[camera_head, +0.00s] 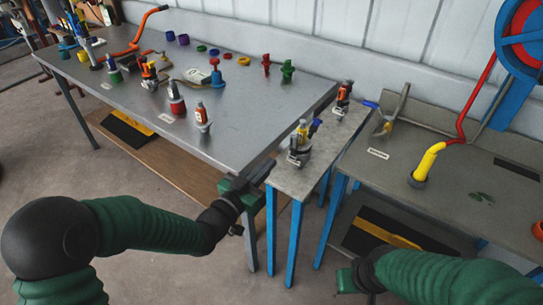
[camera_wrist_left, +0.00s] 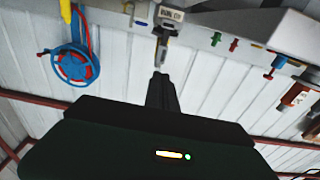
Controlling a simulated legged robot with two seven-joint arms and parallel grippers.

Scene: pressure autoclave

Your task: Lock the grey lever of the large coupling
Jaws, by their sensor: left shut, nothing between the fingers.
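A grey lever (camera_head: 401,100) stands up at a slant from a fitting with yellow and blue parts (camera_head: 385,125) on the right bench. I cannot tell for sure whether this is the large coupling. A smaller coupling (camera_head: 300,145) with yellow and blue tops stands on the narrow table. My left gripper (camera_head: 264,171) is shut and empty, near the narrow table's left edge and apart from the coupling. In the left wrist view its shut fingers (camera_wrist_left: 160,82) point at a grey part (camera_wrist_left: 161,48) below a labelled block (camera_wrist_left: 170,14). My right gripper (camera_head: 346,280) is low at the front; its fingers are unclear.
A large grey table (camera_head: 240,110) at left carries several coloured fittings and an orange-handled lever (camera_head: 135,45). The narrow table (camera_head: 320,160) stands between it and the right bench (camera_head: 450,185). A yellow handle (camera_head: 428,160) with a red hose rises from the right bench.

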